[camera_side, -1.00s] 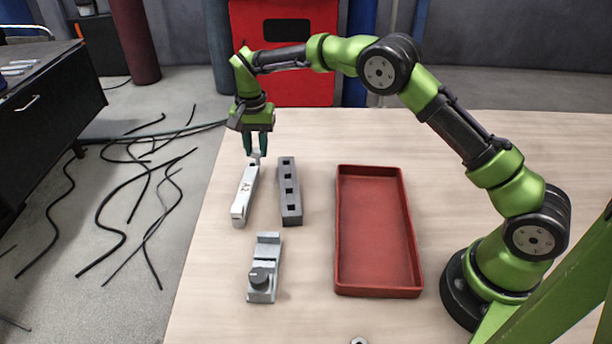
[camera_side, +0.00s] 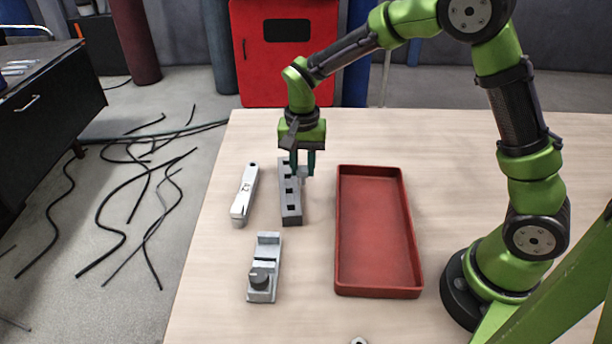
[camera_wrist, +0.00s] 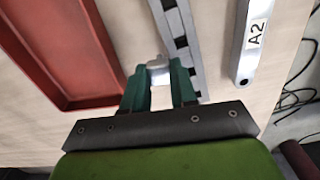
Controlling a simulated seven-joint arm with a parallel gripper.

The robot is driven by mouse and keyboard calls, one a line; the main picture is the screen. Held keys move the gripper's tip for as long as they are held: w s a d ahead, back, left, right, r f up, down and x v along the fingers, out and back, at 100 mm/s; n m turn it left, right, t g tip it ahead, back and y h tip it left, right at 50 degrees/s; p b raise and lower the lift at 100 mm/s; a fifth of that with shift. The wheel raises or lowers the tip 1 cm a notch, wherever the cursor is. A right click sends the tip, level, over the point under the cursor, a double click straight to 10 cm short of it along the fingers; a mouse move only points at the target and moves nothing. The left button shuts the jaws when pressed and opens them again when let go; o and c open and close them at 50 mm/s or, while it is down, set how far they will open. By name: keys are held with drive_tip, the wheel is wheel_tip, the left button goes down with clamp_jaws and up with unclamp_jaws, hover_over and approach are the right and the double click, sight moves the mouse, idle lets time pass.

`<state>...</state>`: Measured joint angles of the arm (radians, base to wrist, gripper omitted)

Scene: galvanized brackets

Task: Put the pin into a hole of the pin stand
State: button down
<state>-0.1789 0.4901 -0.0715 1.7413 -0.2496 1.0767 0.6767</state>
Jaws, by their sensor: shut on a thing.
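The pin stand (camera_side: 290,205) is a long dark grey block with a row of square holes. It also shows in the wrist view (camera_wrist: 184,44). My gripper (camera_side: 302,172) is shut on a small pale grey pin (camera_wrist: 158,68), mostly hidden by the fingers in the side view. The gripper is near the far end of the stand, toward the tray side. In the wrist view the pin appears beside the stand's row of holes, not over one. Its lower end and its height above the table cannot be made out.
A pale bar labelled A2 (camera_side: 244,196) lies left of the stand. A grey fixture with a dark knob (camera_side: 264,268) stands in front. A red tray (camera_side: 343,230) lies to the right. A nut (camera_side: 359,341) is at the bottom edge. The far right table is clear.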

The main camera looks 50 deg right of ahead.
drive_tip(key=w+d, duration=0.1)
drive_tip(key=w, duration=0.1)
drive_tip(key=w+d, duration=0.1)
drive_tip(key=w, duration=0.2)
drive_tip(key=shift+w+d+r, duration=0.35)
drive_tip(key=shift+d+r, duration=0.05)
drive_tip(key=w+d+r, duration=0.1)
drive_tip(key=w+r, duration=0.2)
drive_tip(key=w, duration=0.1)
drive_tip(key=shift+f, duration=2.2)
drive_tip(key=shift+f, duration=1.7)
drive_tip(key=c, duration=0.8)
unclamp_jaws()
